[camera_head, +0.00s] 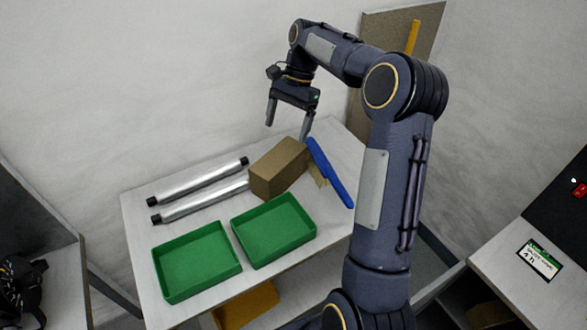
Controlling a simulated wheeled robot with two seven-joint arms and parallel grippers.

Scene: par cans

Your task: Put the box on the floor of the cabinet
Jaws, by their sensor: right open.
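A brown box (279,171) sits on the light table top, behind the green trays and to the right of the metal tubes. My right gripper (288,131) is open and empty, fingers pointing down, above and behind the box. It looks apart from the box. The table has an open space below its top, where an orange-yellow thing (247,306) partly shows. A second unit at the lower right (522,262) has an open compartment beneath its top. I cannot tell which of them is the cabinet. My left gripper is not in view.
Two green trays (197,262) stand at the table's front. Two silver tubes (199,182) with black ends lie at the left. A blue-handled brush (329,172) lies right of the box. My right arm spans the right side. A brown board (395,30) leans at the wall.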

